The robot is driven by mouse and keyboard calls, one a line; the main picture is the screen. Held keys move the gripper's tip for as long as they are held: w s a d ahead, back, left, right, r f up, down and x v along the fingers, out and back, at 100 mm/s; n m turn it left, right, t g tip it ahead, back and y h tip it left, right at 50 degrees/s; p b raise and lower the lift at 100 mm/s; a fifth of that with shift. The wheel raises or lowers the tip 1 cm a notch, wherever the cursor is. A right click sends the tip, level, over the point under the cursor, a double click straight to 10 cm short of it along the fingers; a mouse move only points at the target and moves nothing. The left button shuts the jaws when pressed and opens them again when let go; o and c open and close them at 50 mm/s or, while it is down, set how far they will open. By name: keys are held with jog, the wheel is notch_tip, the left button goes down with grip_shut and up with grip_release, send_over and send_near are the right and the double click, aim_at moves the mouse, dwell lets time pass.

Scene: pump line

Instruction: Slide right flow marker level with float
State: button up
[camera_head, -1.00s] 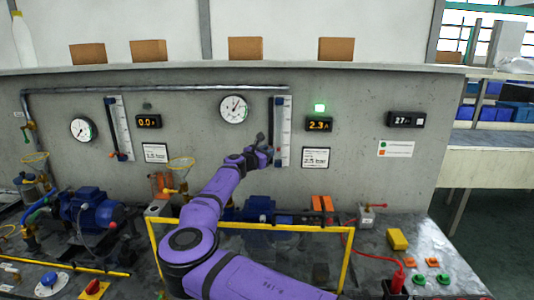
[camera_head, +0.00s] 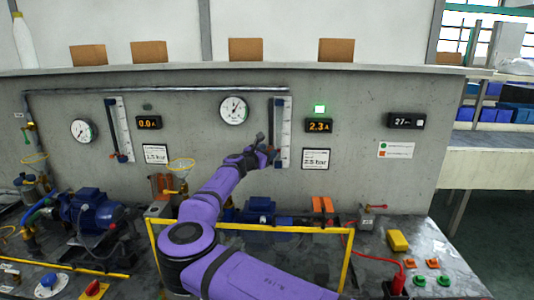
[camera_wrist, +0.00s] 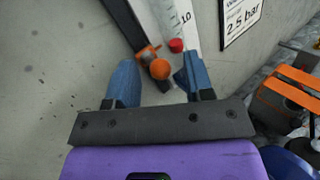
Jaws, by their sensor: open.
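The right flow meter (camera_head: 284,130) is a pale upright scale on the grey wall. In the wrist view its red float (camera_wrist: 176,45) sits near the "10" mark. The right flow marker (camera_wrist: 160,69), an orange knob on a bracket, is left of the float and appears slightly lower in the picture; the viewing angle leaves their true levels unclear. My gripper (camera_wrist: 159,84) is open, with one blue finger on each side of the knob and gaps showing. In the head view my gripper (camera_head: 266,151) is at the meter's lower left and partly hides it.
The left flow meter (camera_head: 118,129) hangs further left. A round gauge (camera_head: 233,110) is above my gripper, and a 2.5 bar card (camera_head: 316,158) is right of the meter. A yellow frame (camera_head: 250,226) and blue pumps (camera_head: 90,210) stand below on the bench.

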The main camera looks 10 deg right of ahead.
jog(key=v, duration=1)
jog(key=shift+s+a, duration=0.3)
